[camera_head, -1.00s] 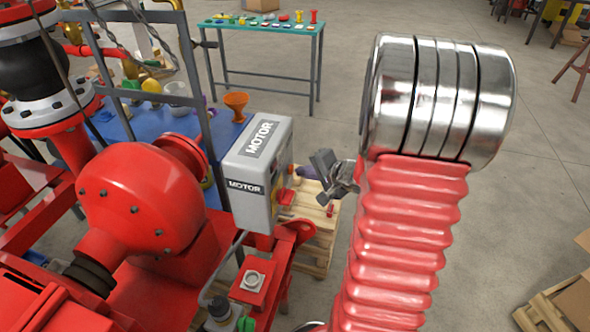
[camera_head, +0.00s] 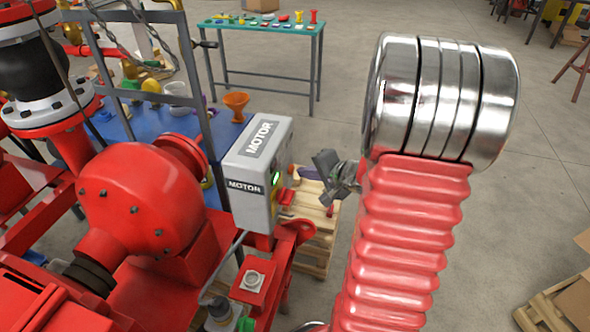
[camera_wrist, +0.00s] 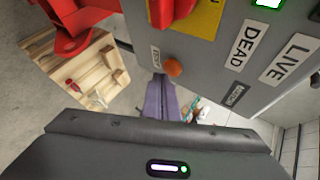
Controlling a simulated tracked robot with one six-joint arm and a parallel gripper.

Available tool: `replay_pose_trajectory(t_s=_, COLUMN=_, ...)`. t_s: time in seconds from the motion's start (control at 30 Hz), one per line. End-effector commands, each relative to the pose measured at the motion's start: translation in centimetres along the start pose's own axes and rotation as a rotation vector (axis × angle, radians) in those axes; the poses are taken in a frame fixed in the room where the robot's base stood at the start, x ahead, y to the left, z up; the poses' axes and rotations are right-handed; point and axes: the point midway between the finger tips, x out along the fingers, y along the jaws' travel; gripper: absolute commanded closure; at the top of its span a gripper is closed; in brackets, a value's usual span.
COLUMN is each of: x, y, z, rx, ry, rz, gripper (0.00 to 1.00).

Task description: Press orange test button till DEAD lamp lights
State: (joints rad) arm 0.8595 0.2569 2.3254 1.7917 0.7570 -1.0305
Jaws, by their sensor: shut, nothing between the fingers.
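The grey MOTOR box (camera_head: 248,185) stands left of my gripper (camera_head: 304,172) in the head view. In the wrist view the box face (camera_wrist: 210,72) carries an orange button (camera_wrist: 173,67) beside a small label, and DEAD (camera_wrist: 243,42) and LIVE (camera_wrist: 290,58) labels. A lamp (camera_wrist: 268,3) at the top edge, in line with the DEAD label, glows green. A green glow (camera_head: 276,178) also shows on the box in the head view. My gripper's purple fingers (camera_wrist: 161,84) are shut and empty, their tips close to the button. I cannot tell whether they touch it.
A red handle on a yellow plate (camera_wrist: 200,15) sits beside the button. A wooden pallet (camera_wrist: 75,72) lies below the box. The red pump (camera_head: 140,198) stands left of the box. Open floor (camera_head: 350,110) lies behind my arm.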

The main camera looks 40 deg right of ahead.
Motion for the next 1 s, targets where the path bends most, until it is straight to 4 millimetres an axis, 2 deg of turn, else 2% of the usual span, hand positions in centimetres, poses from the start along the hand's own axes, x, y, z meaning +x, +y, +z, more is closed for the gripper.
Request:
replay_pose_trajectory(t_s=0.57, x=-0.6, y=0.5, z=-0.5, rx=0.001, ry=0.001, rz=0.000, gripper=1.00)
replay_pose_trajectory(t_s=1.0, x=-2.7, y=1.9, z=-2.0, rx=0.001, ry=0.002, rz=0.001, gripper=1.00)
